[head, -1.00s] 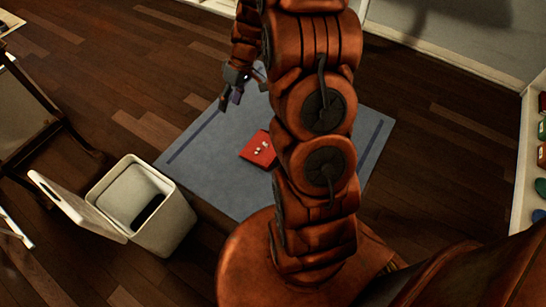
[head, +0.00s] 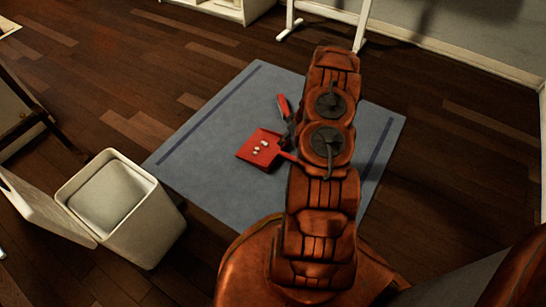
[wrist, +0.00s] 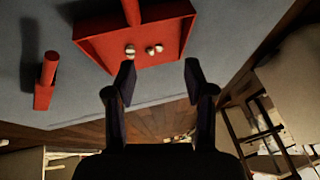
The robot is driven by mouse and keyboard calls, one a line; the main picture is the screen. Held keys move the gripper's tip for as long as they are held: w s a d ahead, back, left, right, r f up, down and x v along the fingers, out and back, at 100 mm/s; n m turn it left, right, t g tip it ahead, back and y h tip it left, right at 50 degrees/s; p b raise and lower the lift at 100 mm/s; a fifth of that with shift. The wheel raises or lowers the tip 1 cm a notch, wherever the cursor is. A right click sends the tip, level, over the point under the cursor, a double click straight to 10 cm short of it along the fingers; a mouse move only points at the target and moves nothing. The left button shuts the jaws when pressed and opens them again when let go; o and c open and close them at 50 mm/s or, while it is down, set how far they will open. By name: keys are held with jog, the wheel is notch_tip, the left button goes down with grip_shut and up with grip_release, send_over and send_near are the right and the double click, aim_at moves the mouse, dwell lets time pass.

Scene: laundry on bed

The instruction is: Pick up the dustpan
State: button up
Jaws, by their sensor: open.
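The red dustpan (head: 258,151) lies on the blue-grey rug, with a few small pale bits in its pan. Its handle runs right, partly behind my arm. In the wrist view the dustpan (wrist: 165,42) is at the top, beyond my fingertips, with its handle (wrist: 131,12) rising out of frame. My gripper (wrist: 160,72) is open and empty, apart from the dustpan. A separate red handle (head: 283,105) lies behind the pan; a red handle (wrist: 47,75) also shows left in the wrist view.
The rug (head: 215,190) has bare room around the dustpan. A white bin (head: 140,225) with its lid (head: 40,215) open stands at the left. White stand legs (head: 328,12) and a white cabinet (head: 222,8) are at the back. Wooden floor surrounds the rug.

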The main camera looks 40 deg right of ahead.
jog(key=b, duration=0.1)
send_over(286, 154)
jog(key=s+d, duration=0.1)
jog(key=s, duration=0.2)
jog(key=f, duration=0.6)
jog(key=shift+w+d, duration=0.2)
jog(key=shift+w, duration=0.05)
jog(key=shift+d+f, duration=0.1)
jog(key=shift+f, duration=0.25)
jog(key=shift+d+b+x, duration=0.2)
jog(key=shift+b+x, duration=0.8)
jog(key=shift+x, duration=0.85)
jog(key=shift+d+b+x, duration=0.2)
jog(key=shift+b+x, duration=0.8)
jog(key=shift+x, duration=0.85)
jog(key=shift+w, duration=0.15)
jog(key=shift+a, duration=0.1)
grip_shut()
